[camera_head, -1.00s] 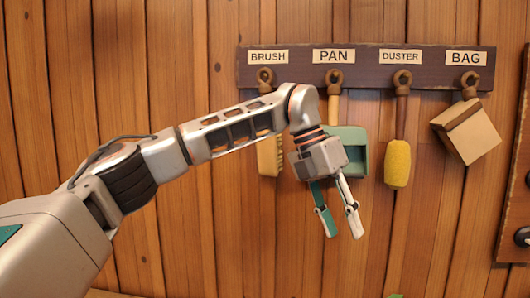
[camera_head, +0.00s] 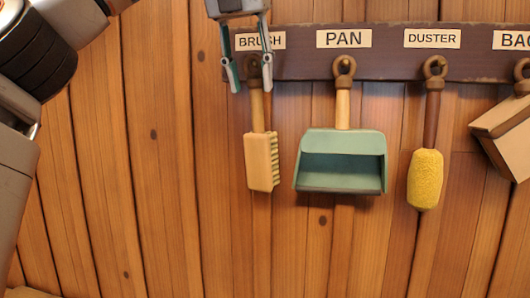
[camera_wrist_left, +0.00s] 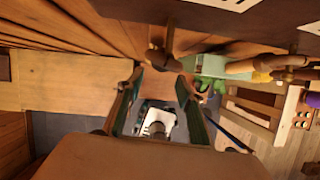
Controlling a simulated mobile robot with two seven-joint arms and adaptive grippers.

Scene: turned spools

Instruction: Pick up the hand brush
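The hand brush (camera_head: 262,160), with a wooden handle and pale bristles on its right side, hangs from a brown peg under the BRUSH label. My left gripper (camera_head: 250,88) points down at the top of the head view. It is open and empty, with one finger on each side of the brush's hanging ring in the picture; the depth gap to the wall is hard to tell. In the left wrist view my open fingers (camera_wrist_left: 158,85) show, with a brown peg (camera_wrist_left: 168,42) just beyond them. My right gripper is out of view.
The green dustpan (camera_head: 340,146) hangs right of the brush, then the yellow duster (camera_head: 425,180) and a tan bag (camera_head: 505,130) cut off by the edge. The dark peg rail (camera_head: 390,66) runs above. The plank wall left of the brush is bare.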

